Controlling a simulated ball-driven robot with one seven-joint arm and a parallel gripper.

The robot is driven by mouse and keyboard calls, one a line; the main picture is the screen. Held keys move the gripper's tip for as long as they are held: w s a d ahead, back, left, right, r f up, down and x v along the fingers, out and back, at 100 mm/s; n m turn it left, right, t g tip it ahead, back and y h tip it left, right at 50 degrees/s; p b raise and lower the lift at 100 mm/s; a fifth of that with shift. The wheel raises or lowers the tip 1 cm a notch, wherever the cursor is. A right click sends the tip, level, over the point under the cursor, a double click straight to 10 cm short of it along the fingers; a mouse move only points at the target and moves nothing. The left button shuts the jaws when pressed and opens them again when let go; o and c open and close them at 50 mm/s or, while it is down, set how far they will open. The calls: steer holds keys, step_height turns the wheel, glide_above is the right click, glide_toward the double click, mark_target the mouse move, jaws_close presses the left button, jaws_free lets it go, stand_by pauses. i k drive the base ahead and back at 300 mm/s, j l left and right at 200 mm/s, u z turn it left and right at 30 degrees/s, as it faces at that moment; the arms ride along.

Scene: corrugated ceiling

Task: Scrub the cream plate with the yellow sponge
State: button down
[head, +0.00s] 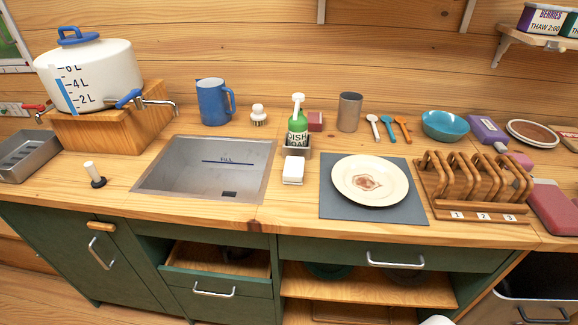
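The cream plate (393,190) lies flat on a grey mat (338,207) right of the sink. A reddish-brown stain (367,182) marks its middle. I see no clearly yellow sponge. A small whitish block (293,171) stands in front of the green dish soap bottle (298,127), between sink and mat; I cannot tell whether it is a sponge. A small reddish block (315,121) sits behind, right of the bottle. My gripper is not in view.
The empty metal sink (190,181) is left of the mat. A wooden rack (433,203) stands close to the plate's right. Behind are a metal cup (349,112), several spoons (388,128) and a blue bowl (445,125). A drawer (215,262) below the sink is open.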

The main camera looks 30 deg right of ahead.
mark_target(294, 167)
steer(key=u, duration=0.45)
steer(key=l+u, duration=0.5)
steer(key=k+l+u, duration=0.2)
steer(key=l+u, duration=0.3)
steer(key=k+l, duration=0.2)
steer(key=l, duration=0.15)
steer(key=k+l+u, duration=0.1)
steer(key=l, duration=0.25)
steer(key=k+l, duration=0.25)
steer(key=l+u, duration=0.05)
steer(key=l, duration=0.05)
